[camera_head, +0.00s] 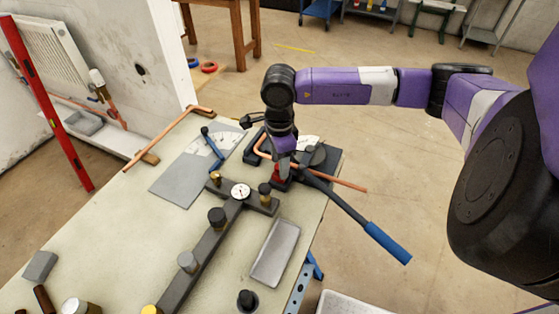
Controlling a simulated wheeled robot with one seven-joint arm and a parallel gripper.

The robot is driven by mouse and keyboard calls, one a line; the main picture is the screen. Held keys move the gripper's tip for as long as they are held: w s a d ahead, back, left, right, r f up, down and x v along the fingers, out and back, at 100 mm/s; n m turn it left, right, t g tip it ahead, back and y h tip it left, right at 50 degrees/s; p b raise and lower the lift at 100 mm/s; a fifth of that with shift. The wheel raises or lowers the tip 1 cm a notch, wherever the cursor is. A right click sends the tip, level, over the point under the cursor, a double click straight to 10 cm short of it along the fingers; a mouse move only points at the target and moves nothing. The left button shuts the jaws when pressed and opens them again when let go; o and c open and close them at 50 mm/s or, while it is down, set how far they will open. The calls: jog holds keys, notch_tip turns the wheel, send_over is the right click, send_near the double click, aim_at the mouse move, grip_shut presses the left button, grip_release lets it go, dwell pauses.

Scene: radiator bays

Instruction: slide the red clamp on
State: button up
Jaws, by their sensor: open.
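A small red piece (280,178), which looks like the red clamp, sits on the pipe bender near the right side of the bench. My gripper (284,165) points down just above it. Its jaws are open, but the fingers are small and dark here, and I cannot tell whether they touch the red piece. The bent copper pipe (345,185) runs through the bender and sticks out past the bench edge on the right. The bender's long lever with a blue grip (387,243) reaches out to the lower right. My wrist hides part of the bender and pipe.
The bench top (100,230) also holds a dark gauge bar (205,252) with a dial, a grey tray (275,252), a grey plate (185,180) and a blue-handled tool (213,150). A red level (45,105) leans at the left. Open floor lies right of the bench.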

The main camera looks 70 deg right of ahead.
jog(key=shift+f, duration=0.15)
grip_shut()
jog(key=shift+w, duration=0.1)
dwell(1.3)
